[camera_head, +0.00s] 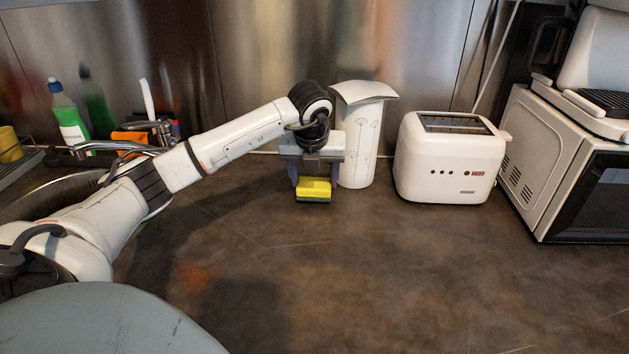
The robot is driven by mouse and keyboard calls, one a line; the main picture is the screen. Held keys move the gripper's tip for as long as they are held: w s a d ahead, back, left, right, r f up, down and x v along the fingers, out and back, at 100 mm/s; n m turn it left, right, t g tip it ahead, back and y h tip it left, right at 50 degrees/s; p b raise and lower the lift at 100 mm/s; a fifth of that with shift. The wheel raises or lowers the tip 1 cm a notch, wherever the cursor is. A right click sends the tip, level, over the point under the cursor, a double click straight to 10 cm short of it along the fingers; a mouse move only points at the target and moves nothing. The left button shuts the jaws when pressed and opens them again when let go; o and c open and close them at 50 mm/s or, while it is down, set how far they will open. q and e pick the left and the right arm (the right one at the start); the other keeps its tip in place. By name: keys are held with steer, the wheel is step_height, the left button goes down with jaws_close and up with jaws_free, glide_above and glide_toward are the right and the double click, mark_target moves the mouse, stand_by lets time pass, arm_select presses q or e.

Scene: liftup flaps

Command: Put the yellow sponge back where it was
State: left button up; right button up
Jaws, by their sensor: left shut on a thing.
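The yellow sponge (314,187), with a dark green underside, is between the fingers of my left gripper (313,183). My left arm reaches in from the left across the counter. My right gripper is not in view.
A white canister (366,150) stands just right of the gripper, a white toaster (448,165) further right, and a microwave (548,175) at the right edge. A sink (40,197) with a green bottle (70,125) behind is at left. The front counter (380,275) is clear.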

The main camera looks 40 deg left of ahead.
arm_select(q)
steer(key=shift+f, duration=0.7)
steer(key=o, duration=1)
steer(key=shift+r, duration=0.1)
steer(key=v, duration=1.2)
